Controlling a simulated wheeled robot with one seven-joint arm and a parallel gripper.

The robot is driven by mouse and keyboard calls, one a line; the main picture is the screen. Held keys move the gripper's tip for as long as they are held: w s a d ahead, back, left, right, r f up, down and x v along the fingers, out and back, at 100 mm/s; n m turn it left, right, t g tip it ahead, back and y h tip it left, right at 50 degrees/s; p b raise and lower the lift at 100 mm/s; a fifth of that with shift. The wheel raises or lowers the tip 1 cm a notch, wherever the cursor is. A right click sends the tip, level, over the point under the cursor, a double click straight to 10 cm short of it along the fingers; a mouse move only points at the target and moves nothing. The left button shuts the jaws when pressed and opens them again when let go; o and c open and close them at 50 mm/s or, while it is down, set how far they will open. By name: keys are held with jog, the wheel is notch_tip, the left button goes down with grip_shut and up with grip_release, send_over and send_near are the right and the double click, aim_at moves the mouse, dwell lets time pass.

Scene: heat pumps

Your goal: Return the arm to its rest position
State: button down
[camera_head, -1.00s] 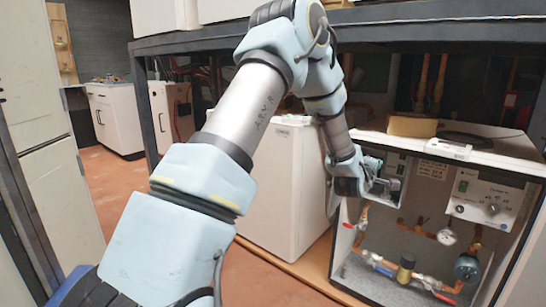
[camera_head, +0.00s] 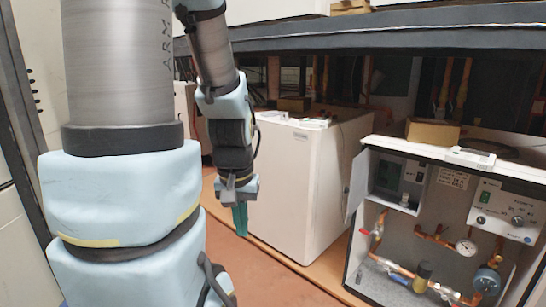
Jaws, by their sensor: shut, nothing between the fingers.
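My arm stands on the left side of the head view, its links filling much of the picture there. My gripper (camera_head: 240,220) hangs fingers down at the end of the arm, in front of the white cabinet's left side. Its teal fingers are shut with nothing between them. It is clear of the heat pump unit (camera_head: 354,240), which stands open at the right with gauges, copper pipes and a control panel (camera_head: 506,212) inside.
A white cabinet (camera_head: 307,185) stands just right of my gripper. A dark shelf frame (camera_head: 400,30) runs overhead. A cardboard-coloured block (camera_head: 432,133) and a small white device (camera_head: 470,158) lie on the unit's top. Reddish floor (camera_head: 240,270) is open below my gripper.

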notch_tip(320, 180, up, 21)
jog(key=p, duration=1.9)
jog(key=shift+r+p, duration=0.15)
jog(key=shift+p, duration=0.15)
